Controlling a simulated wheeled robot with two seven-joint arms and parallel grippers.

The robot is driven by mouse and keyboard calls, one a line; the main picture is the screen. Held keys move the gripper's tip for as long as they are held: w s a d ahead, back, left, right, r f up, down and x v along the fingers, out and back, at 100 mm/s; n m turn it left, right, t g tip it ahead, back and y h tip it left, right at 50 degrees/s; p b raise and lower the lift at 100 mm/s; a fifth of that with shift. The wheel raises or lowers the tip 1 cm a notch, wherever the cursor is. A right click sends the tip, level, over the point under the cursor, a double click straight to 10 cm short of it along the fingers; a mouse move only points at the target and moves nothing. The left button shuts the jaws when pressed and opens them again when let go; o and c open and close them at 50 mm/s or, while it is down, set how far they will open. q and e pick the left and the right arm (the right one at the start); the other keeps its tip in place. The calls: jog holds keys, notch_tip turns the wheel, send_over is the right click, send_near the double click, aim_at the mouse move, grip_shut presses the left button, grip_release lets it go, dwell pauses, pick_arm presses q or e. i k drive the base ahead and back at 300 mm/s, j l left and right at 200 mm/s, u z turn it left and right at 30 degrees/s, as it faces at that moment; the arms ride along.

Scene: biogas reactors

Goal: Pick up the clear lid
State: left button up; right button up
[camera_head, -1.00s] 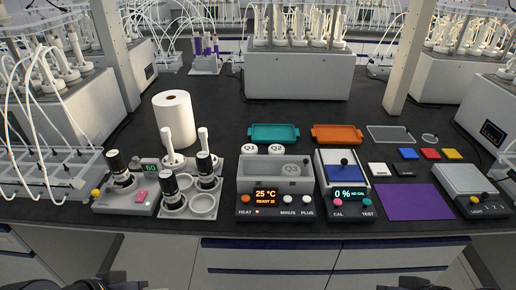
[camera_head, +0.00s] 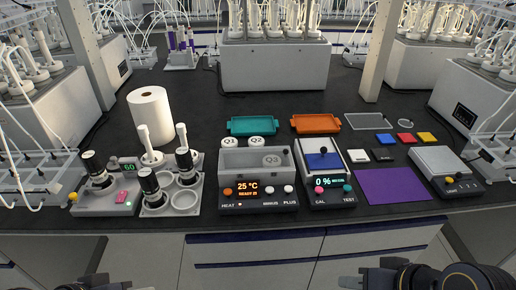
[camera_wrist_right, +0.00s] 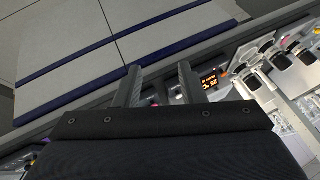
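A clear, thin rectangular sheet with a pale rim (camera_head: 365,121) lies flat at the back right of the bench, right of the orange tray. A small round clear piece (camera_head: 405,122) lies right of it; I cannot tell from the frames which one the task calls the lid. My right gripper (camera_head: 350,282) is low at the bottom edge, in front of the bench and far from both. In the right wrist view its two fingers (camera_wrist_right: 160,82) stand apart with nothing between them. My left gripper (camera_head: 112,285) barely shows at the bottom left.
Teal (camera_head: 252,125) and orange (camera_head: 316,123) trays lie left of the clear sheet. Coloured small squares (camera_head: 405,138), a purple mat (camera_head: 391,187), a heater unit (camera_head: 258,189) and a scale (camera_head: 327,185) stand nearer. A paper roll (camera_head: 150,118) and black-topped bottles are at left.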

aim_at(261, 159)
jog(key=i+j, duration=0.2)
jog(key=j, duration=0.2)
jog(key=i+j+z, duration=0.1)
jog(key=j, duration=0.25)
jog(key=i+j, duration=0.25)
jog(key=j, duration=0.15)
jog(key=z, duration=0.05)
